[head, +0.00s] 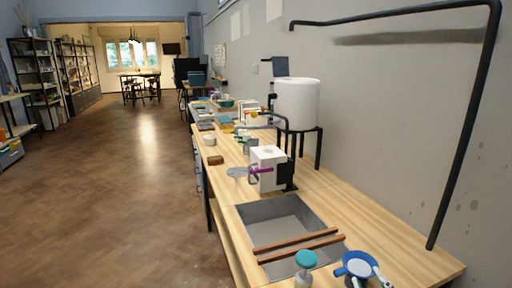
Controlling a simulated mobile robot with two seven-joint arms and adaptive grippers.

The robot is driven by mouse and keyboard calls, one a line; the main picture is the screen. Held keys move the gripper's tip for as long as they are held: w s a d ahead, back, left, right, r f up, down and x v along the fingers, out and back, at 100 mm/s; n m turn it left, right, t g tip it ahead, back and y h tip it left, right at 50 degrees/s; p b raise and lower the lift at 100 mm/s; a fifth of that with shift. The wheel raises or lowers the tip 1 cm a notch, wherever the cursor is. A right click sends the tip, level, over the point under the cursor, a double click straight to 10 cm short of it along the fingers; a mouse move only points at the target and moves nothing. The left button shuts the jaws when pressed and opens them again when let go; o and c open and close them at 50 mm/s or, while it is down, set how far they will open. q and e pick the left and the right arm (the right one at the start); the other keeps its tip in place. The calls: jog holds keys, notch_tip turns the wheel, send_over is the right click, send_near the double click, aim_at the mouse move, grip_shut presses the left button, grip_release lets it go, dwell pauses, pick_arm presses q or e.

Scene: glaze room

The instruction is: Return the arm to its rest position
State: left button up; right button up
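My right gripper (368,277) seems to show only as pale grey parts at the bottom edge of the head view, right of centre. They overlap a blue round item (355,264) at the near end of the bench. Most of the gripper is cut off, so I cannot tell whether it is open or holds anything. My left gripper and its arm are not in view.
A wooden bench (330,195) runs along the right wall. The floor at left is clear.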

jog(key=s+d+f+n+g+h, duration=0.1)
jog(key=s+d+f+g+h, duration=0.1)
jog(key=s+d+f+g, duration=0.6)
jog(key=s+d+f+g+h, duration=0.1)
jog(key=s+d+f+g, duration=0.15)
jog(key=s+f, duration=0.9)
pick_arm(q)
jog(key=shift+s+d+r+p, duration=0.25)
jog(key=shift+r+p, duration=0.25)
jog(key=shift+p, duration=0.6)
pick_arm(e)
jog(key=w+a+f+m+t+y, duration=0.1)
jog(key=a+f+t+y, duration=0.1)
jog(key=a+f, duration=0.3)
jog(key=w+a+f+m+t+y, duration=0.1)
jog(key=a+f+y, duration=0.4)
jog(key=a, duration=0.5)
jog(key=shift+w+a+f+m+t, duration=0.25)
jog(key=shift+w+m+t, duration=0.15)
jog(key=shift+t, duration=0.45)
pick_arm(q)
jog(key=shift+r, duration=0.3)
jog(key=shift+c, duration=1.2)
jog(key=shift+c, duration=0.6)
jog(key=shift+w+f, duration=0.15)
